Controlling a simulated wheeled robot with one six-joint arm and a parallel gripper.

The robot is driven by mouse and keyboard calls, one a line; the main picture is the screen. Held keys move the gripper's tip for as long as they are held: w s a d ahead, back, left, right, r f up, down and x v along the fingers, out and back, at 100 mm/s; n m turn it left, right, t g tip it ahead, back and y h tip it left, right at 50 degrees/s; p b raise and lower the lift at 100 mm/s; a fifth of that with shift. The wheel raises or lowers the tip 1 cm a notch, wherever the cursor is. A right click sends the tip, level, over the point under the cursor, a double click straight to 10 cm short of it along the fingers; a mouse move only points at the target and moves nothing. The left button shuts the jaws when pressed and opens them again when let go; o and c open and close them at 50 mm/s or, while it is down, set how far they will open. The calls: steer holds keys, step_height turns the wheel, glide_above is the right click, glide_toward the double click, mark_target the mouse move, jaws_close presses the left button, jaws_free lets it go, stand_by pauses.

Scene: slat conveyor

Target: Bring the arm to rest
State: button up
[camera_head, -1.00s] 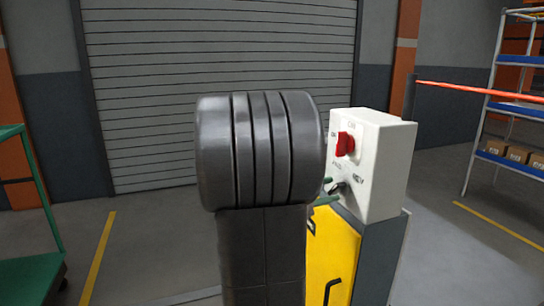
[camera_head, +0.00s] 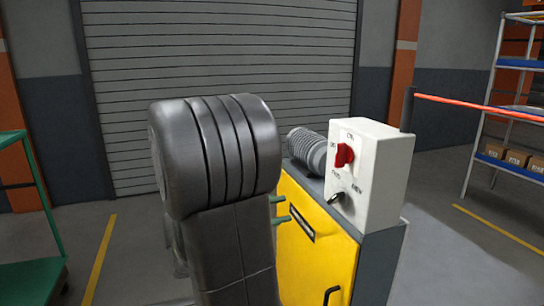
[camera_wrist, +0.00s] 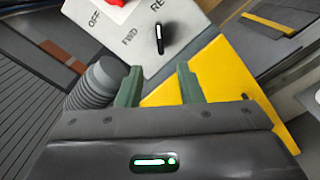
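My gripper (camera_head: 284,208) has two green fingers, mostly hidden behind my dark arm in the head view, to the left of a white control box (camera_head: 377,180). In the wrist view my gripper (camera_wrist: 159,77) is open, with an empty gap between the fingers. The box carries a red knob (camera_head: 344,155) and, below it, a black selector knob (camera_head: 336,198). In the wrist view the black knob (camera_wrist: 159,38) lies beyond the fingertips, apart from them, beside the FWD and RE lettering. The red knob (camera_wrist: 118,2) is cut off at the top edge.
The box stands on a yellow and grey cabinet (camera_head: 320,250). A grey ribbed cylinder (camera_head: 308,148) is behind it. A green cart (camera_head: 30,275) stands at the left, a shelf rack (camera_head: 500,110) at the right. Open floor (camera_head: 130,240) lies left of my arm.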

mark_target(331, 198)
steer(key=b+x, duration=0.3)
steer(key=x, duration=1)
steer(key=shift+d, duration=0.3)
steer(key=shift+a+r+n+p, duration=0.15)
steer(key=shift+r+n+p, duration=0.25)
steer(key=shift+p, duration=0.45)
steer(key=n+p, duration=0.4)
steer(key=shift+w+f+n+p, duration=0.1)
steer(key=shift+f+n+p, duration=0.05)
steer(key=shift+n+p, duration=0.25)
steer(key=shift+a+f+n+p, duration=0.1)
steer(key=shift+f+n+p, duration=0.05)
steer(key=shift+n+p, duration=0.7)
